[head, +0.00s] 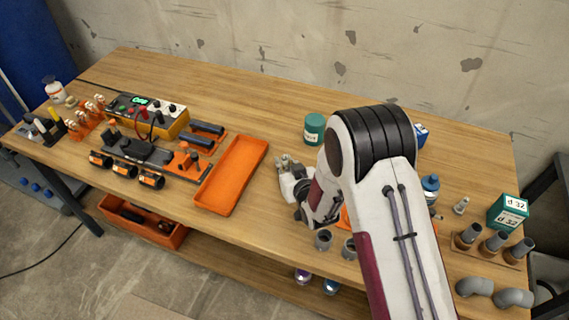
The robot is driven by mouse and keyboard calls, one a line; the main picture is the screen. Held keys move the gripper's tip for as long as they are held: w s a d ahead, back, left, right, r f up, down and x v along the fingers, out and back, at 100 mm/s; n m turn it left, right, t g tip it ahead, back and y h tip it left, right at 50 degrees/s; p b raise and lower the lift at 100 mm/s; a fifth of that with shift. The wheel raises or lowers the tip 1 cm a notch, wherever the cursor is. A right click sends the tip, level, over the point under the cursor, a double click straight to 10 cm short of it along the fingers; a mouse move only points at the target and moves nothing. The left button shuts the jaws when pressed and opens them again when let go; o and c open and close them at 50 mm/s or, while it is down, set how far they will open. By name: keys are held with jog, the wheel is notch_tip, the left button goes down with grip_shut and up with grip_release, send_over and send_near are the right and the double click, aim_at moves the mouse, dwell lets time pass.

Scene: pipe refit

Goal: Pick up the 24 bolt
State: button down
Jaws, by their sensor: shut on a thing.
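My gripper (284,163) is above the wooden table, just right of the orange tray, at the end of my bent arm. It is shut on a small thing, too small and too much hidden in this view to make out. I cannot read a 24 mark on anything, so I cannot tell whether the held thing is the 24 bolt. A small pale bolt-like piece (461,205) stands at the right of the table, well apart from my gripper. My arm hides part of the table's middle.
The empty orange tray (204,207) lies left of my gripper. A green jar (314,129) stands behind it. Grey pipe rings (323,240) stand near the front edge. A "d 32" box (508,212) and pipe pieces (492,242) are at right. Tools crowd the left.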

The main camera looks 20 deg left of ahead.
jog(key=shift+r, duration=0.15)
jog(key=shift+r, duration=4.9)
